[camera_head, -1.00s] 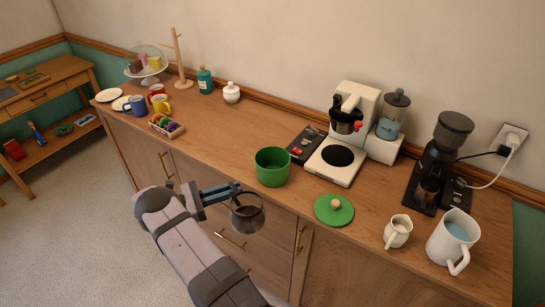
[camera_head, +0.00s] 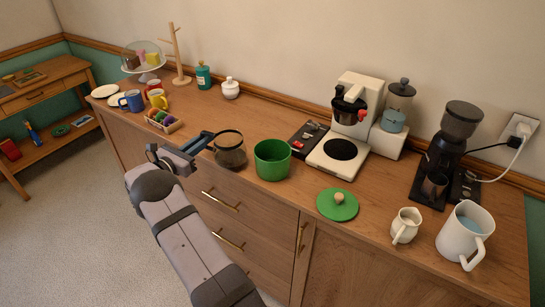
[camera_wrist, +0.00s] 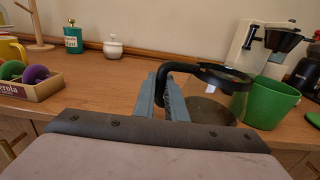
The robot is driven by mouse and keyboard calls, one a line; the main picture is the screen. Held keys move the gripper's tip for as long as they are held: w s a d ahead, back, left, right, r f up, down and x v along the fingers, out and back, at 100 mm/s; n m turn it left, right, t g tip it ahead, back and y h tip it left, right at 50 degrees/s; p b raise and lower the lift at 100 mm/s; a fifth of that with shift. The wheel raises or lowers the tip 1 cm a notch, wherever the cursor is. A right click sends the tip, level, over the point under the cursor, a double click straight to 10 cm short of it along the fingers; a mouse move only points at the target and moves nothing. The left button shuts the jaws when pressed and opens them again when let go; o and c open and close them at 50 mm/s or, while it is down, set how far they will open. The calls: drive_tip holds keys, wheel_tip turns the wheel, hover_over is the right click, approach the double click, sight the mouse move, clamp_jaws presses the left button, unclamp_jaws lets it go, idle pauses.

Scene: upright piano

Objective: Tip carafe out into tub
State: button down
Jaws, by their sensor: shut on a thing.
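The glass carafe (camera_head: 230,152) has a dark rim and a black handle. My gripper (camera_head: 200,143) is shut on its handle and holds it upright at the counter's front edge, just left of the tub. The carafe also shows in the wrist view (camera_wrist: 212,108), with the handle between my gripper's fingers (camera_wrist: 172,95). Some dark content seems to show low in the glass. The green tub (camera_head: 272,162) stands open and upright on the counter; its inside bottom is hidden. It also shows in the wrist view (camera_wrist: 270,103), right of the carafe.
A green lid (camera_head: 337,205) lies right of the tub. The coffee machine (camera_head: 352,120) stands behind. A small jug (camera_head: 405,226) and a white pitcher (camera_head: 464,236) are at the right. A box of pods or rings (camera_head: 164,121) and mugs stand left.

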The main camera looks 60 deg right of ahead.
drive_tip(key=shift+w+d+r+n+t, duration=0.2)
drive_tip(key=shift+w+n+t, duration=0.15)
drive_tip(key=shift+w, duration=0.3)
drive_tip(key=shift+a, duration=0.1)
drive_tip(key=shift+s+r+m+p, duration=0.35)
drive_tip(key=shift+r+m, duration=0.1)
drive_tip(key=shift+r, duration=0.15)
drive_tip(key=shift+s+r+m+p, duration=0.3)
drive_tip(key=shift+r+m, duration=0.1)
drive_tip(key=shift+r, duration=0.2)
drive_tip(key=s+d+r+m+t+y+p, duration=0.2)
drive_tip(key=s+d+r+m+p, duration=0.1)
drive_tip(key=s+r+m, duration=0.9)
drive_tip(key=shift+s+d+r+y+p, duration=0.3)
drive_tip(key=shift+s+d+r, duration=0.2)
drive_tip(key=shift+s+r, duration=0.7)
